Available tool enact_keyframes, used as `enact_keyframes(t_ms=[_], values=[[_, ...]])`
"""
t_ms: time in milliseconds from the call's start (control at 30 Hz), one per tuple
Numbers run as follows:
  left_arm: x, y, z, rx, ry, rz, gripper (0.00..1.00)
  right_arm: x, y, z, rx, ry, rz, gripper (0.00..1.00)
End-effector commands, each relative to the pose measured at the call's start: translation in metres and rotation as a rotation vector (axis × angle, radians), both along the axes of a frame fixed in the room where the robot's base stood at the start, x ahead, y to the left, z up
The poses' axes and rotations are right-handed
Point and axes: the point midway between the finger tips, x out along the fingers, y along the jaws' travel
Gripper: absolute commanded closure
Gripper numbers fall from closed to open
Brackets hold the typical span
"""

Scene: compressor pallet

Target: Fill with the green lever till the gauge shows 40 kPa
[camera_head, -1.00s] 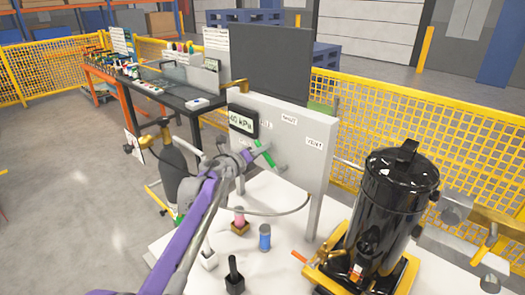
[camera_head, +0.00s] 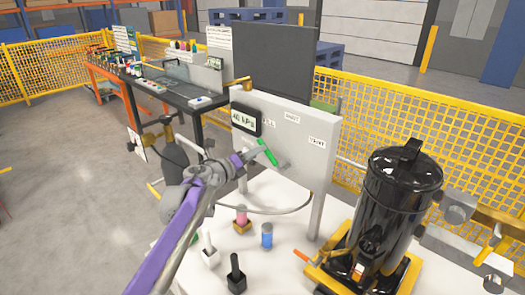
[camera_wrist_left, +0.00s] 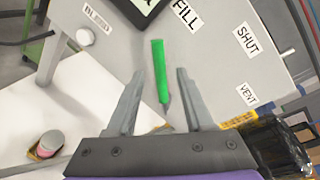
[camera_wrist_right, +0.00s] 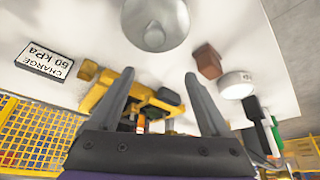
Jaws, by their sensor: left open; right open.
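The green lever (camera_head: 267,152) is on the grey panel (camera_head: 312,168), under the gauge (camera_head: 246,120). The gauge seems to read 40 kPa, but its digits are small and blurred. My left gripper (camera_head: 247,160) is open at the lever. In the left wrist view the lever (camera_wrist_left: 159,70) stands between the open fingers (camera_wrist_left: 160,75), with a gap on each side.
A black tank (camera_head: 398,205) stands on a yellow base at the right. A charge card (camera_wrist_right: 45,62) seems to read 60 kPa. A hose loops below the panel.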

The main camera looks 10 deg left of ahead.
Motion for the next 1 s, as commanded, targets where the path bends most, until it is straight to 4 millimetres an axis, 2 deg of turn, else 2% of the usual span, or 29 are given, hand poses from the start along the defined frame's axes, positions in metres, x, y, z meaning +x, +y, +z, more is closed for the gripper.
enact_keyframes(t_ms=[100,300,767,867,967,1000], values=[[-0.021,0.012,0.003,0.0,0.0,0.001,0.48,0.0,0.0,-0.001,0.0,0.0,0.0,0.19],[-0.041,0.023,0.007,0.0,0.0,0.0,0.48,0.0,0.0,-0.001,0.0,0.0,0.0,0.19],[-0.047,0.026,0.013,-0.028,0.002,0.025,0.48,0.0,0.0,0.001,0.0,0.0,0.0,0.19],[-0.057,0.038,0.031,-0.151,0.016,0.136,0.48,0.001,0.0,0.007,0.0,-0.002,0.0,0.19],[-0.082,0.063,0.051,-0.392,0.062,0.338,0.48,0.002,0.0,0.018,0.0,-0.006,0.0,0.19],[-0.098,0.076,0.054,-0.516,0.092,0.436,0.48,0.003,0.0,0.023,0.0,-0.008,0.0,0.19]])
